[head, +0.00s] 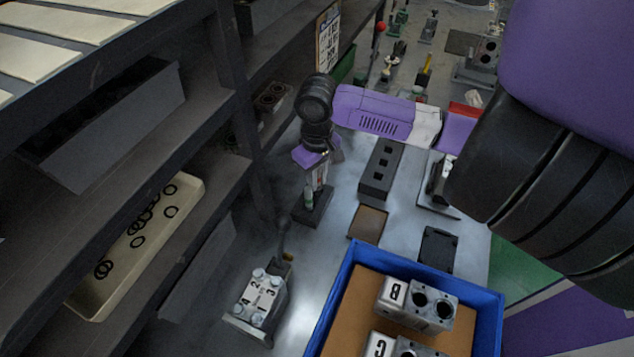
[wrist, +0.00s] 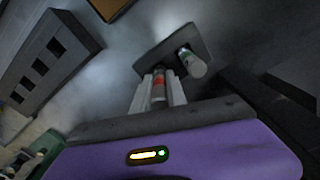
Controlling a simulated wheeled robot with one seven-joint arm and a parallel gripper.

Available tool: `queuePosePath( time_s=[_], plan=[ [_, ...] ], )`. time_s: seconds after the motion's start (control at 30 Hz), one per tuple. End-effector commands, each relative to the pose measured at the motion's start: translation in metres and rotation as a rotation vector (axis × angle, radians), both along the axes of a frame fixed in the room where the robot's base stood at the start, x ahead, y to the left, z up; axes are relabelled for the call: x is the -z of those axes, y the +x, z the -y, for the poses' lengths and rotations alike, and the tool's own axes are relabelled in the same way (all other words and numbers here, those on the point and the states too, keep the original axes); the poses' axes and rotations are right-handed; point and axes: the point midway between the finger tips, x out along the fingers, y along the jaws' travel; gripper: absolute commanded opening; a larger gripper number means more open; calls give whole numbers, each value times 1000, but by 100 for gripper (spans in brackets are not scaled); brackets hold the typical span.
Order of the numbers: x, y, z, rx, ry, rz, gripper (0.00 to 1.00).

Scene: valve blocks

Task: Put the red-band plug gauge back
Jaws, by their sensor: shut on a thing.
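My gripper (wrist: 158,88) is shut on the red-band plug gauge (wrist: 158,84), whose red band shows between the two pale fingers in the wrist view. A dark stand (wrist: 158,56) lies just beyond the fingertips. A second plug gauge with a green band (wrist: 194,66) stands upright on it, right of the held gauge. In the head view my gripper (head: 318,180) points down over the stand (head: 318,214), close behind the green-banded gauge (head: 308,199). The held gauge's lower end is hidden, so I cannot tell whether it touches the stand.
A dark block with square holes (head: 380,171) and a brown mat (head: 368,222) lie to the right. A blue crate (head: 335,303) with valve blocks is at the front. A numbered valve block (head: 262,297) stands front left. Dark shelves (head: 215,110) run close on the left.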

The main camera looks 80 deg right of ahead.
Motion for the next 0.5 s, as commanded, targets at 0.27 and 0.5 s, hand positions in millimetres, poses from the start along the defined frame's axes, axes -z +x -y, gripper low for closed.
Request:
queuePosePath(
  time_s=[0.27, 0.5],
  plan=[
    [22, 0, 0, 0, -1, 1, 0],
    [23, 0, 0, 0, -1, 1, 0]
  ],
)
